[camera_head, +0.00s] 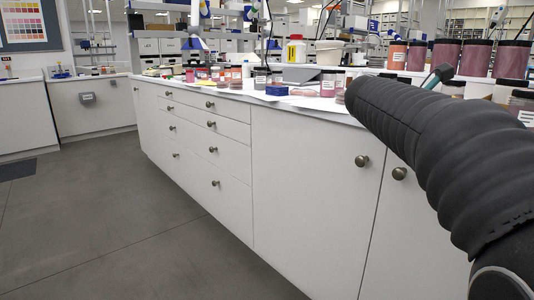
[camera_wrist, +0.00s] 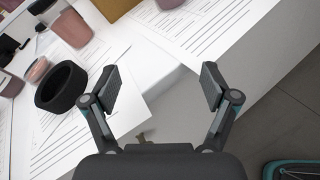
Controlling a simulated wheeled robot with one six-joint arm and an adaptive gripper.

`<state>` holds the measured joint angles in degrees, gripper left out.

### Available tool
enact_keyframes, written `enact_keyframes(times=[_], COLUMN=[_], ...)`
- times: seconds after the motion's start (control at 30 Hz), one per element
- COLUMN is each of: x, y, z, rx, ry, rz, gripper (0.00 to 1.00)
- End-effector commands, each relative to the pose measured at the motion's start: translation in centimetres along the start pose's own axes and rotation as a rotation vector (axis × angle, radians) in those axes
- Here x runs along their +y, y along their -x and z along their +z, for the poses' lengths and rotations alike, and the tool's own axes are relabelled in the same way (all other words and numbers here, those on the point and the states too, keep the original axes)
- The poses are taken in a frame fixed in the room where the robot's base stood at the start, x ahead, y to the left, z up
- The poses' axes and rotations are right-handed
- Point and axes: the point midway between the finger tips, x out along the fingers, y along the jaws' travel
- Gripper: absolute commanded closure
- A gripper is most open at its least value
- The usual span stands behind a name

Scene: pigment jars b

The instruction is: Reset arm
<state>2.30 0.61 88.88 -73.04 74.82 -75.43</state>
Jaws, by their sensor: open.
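My gripper (camera_wrist: 160,88) is open and empty in the wrist view. Its two fingers are spread apart over the edge of the white counter, with sheets of printed paper below. A pink jar (camera_wrist: 72,28) and a black ring-shaped lid (camera_wrist: 62,87) lie on the paper to the left of the fingers, apart from them as far as I can tell. In the head view my arm in its dark ribbed sleeve crosses the right side and hides part of the counter. Only a small piece of my gripper (camera_head: 439,75) shows beyond it.
Large jars of red and pink pigment (camera_head: 475,57) stand at the right in the head view. A yellow bottle (camera_head: 296,50), a blue box (camera_head: 277,90) and smaller jars stand along the counter (camera_head: 240,95). Drawers and doors with knobs face the clear grey floor (camera_head: 110,230).

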Motion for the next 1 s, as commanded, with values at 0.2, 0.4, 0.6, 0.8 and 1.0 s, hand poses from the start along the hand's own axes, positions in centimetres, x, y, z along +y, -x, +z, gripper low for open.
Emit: enact_keyframes(times=[0.2, 0.4, 0.6, 0.8, 1.0], x=[-5.0, -12.1, -19.3, -24.9, -27.2], y=[2.3, 6.8, 12.3, 17.2, 19.2], z=[-3.5, -9.6, -15.7, -20.7, -22.8], rx=[0.225, 0.528, 0.791, 0.958, 1.006], ry=[-0.256, -0.639, -1.040, -1.376, -1.523], rz=[-0.019, -0.143, -0.392, -0.701, -0.872], gripper=[0.14, 0.14, 0.14, 0.14, 0.14])
